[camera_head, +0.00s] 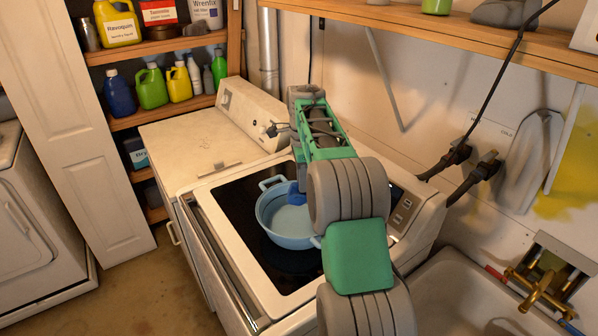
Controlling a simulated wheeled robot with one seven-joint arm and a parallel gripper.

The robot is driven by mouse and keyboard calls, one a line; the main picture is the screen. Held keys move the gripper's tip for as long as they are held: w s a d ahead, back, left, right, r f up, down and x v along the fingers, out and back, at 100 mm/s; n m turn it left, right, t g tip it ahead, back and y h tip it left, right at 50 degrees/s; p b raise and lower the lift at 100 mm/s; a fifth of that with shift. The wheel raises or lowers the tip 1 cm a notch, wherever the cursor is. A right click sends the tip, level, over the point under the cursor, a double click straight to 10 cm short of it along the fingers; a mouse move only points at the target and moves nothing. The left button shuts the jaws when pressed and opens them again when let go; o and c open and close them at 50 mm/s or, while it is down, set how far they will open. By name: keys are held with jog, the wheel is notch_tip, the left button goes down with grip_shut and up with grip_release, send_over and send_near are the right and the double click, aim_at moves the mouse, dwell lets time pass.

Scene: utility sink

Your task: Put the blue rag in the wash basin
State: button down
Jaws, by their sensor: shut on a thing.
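The light blue wash basin (270,235), with side handles, sits on the dark glass top of a stove. The blue rag (297,197) shows as a small dark-blue patch over the basin's right side; the arm hides part of it. My gripper (298,184) is mostly hidden behind my arm, and only a sliver shows above the rag. It is shut on the rag. I cannot tell whether the rag touches the basin's floor.
A white washer (215,140) stands beyond the stove (220,240). A sink (460,300) with a brass faucet (540,285) is at lower right. Shelves with several bottles (152,88) are at upper left. A wooden shelf (470,40) runs above my arm. Clear floor lies at lower left.

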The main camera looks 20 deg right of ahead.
aim_at(302, 195)
notch_tip(302, 195, down, 6)
jog(key=b, duration=0.3)
jog(key=shift+r+b, duration=0.15)
jog(key=shift+b, duration=0.2)
jog(key=c, duration=1.2)
grip_release()
jog(key=shift+r, duration=0.1)
notch_tip(302, 195, up, 5)
jog(key=p, duration=0.4)
jog(key=shift+r, duration=0.95)
